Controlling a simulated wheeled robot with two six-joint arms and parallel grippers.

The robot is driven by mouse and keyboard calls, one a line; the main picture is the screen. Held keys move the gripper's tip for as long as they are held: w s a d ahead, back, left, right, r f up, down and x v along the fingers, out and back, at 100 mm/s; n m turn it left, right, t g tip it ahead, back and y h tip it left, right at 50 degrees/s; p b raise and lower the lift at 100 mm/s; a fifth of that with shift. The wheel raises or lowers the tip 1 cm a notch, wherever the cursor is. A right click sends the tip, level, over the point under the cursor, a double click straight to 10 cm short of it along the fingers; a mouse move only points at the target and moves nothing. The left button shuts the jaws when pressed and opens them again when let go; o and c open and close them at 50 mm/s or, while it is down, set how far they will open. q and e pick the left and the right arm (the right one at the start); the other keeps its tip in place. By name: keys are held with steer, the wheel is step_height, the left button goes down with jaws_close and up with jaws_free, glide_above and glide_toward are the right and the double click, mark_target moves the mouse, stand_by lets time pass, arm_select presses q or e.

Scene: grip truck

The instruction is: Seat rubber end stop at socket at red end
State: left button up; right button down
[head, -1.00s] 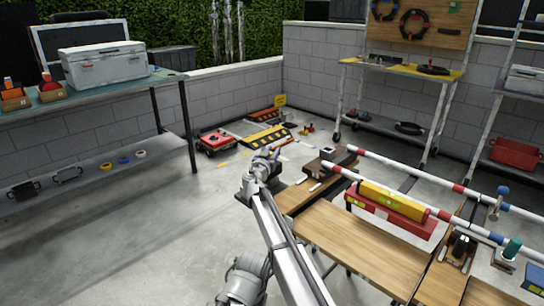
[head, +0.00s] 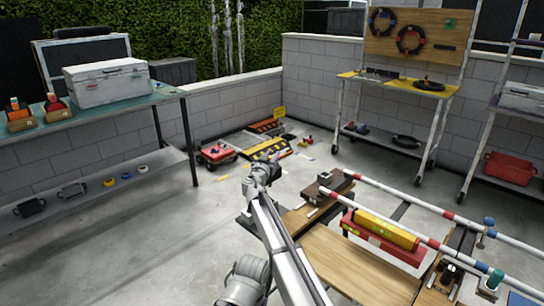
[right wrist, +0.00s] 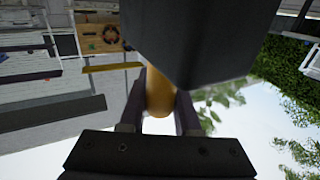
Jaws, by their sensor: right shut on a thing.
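My right gripper (head: 266,166) hangs near the left end of the workbench in the head view. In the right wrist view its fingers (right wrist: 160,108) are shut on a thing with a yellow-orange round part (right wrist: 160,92). A large dark block (right wrist: 200,35) beyond it fills the upper middle; whether it belongs to the held thing or is the rubber end stop, I cannot tell. Two rails with red, white and blue bands (head: 410,195) run along the bench. A dark brown block (head: 335,181) sits by their left ends. The socket itself is too small to make out. My left gripper is out of view.
Wooden bench tops (head: 345,268) are mostly bare. A red cart (head: 216,154) and striped ramps (head: 266,149) stand on the floor behind. A green-topped shelf (head: 100,107) stands at the left, with open floor between.

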arm_select(q)
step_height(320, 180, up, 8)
steer(key=p, duration=0.7)
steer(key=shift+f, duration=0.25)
arm_select(e)
step_height(320, 180, up, 7)
steer(key=shift+r, duration=0.2)
